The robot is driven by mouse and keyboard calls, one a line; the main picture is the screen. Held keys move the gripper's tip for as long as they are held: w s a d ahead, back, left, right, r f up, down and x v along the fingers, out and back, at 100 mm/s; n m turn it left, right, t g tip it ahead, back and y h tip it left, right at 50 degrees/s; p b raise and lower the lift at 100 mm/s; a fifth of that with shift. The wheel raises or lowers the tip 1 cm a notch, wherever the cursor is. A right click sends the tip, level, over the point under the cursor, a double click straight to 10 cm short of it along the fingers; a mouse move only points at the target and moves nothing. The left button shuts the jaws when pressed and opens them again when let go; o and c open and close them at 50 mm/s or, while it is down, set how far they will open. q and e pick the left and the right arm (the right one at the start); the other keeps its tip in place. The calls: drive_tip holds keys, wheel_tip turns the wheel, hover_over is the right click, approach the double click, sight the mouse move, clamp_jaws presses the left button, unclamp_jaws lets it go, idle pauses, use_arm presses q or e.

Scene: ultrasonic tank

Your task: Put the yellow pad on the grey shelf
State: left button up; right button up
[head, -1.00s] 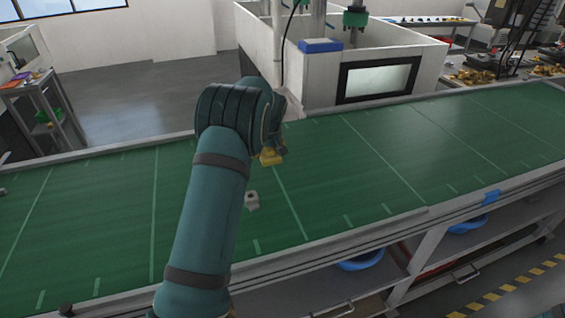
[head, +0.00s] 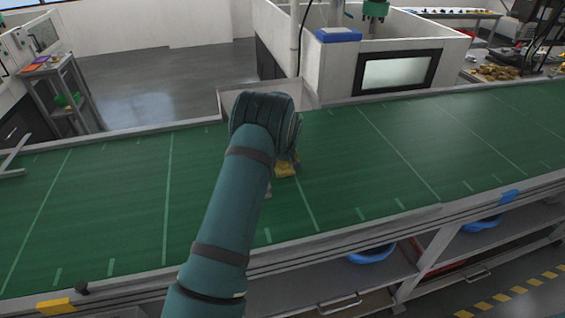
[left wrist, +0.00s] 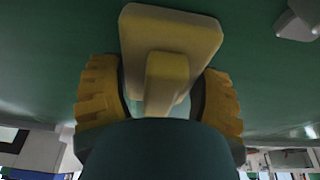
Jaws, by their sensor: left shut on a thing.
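My left gripper (head: 285,165) is low over the green belt, mostly hidden behind my own arm in the head view. In the left wrist view its yellow-tipped fingers (left wrist: 160,98) are shut on the yellow pad (left wrist: 172,32), a block with a raised grip between the fingers. Only a bit of yellow shows below the wrist in the head view. I cannot tell whether the pad touches the belt. A grey stand with shelves (head: 50,72) is at the back left; a grey shelf (head: 290,296) also runs under the belt. My right gripper is out of view.
A small grey part (left wrist: 298,20) lies on the belt close to the gripper, mostly hidden in the head view. An open pale box (head: 232,103) stands behind the belt. A white tank housing (head: 308,68) is at the back.

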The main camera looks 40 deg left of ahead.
use_arm(q)
drive_tip(key=o, duration=1.2)
drive_tip(key=shift+r, duration=0.1)
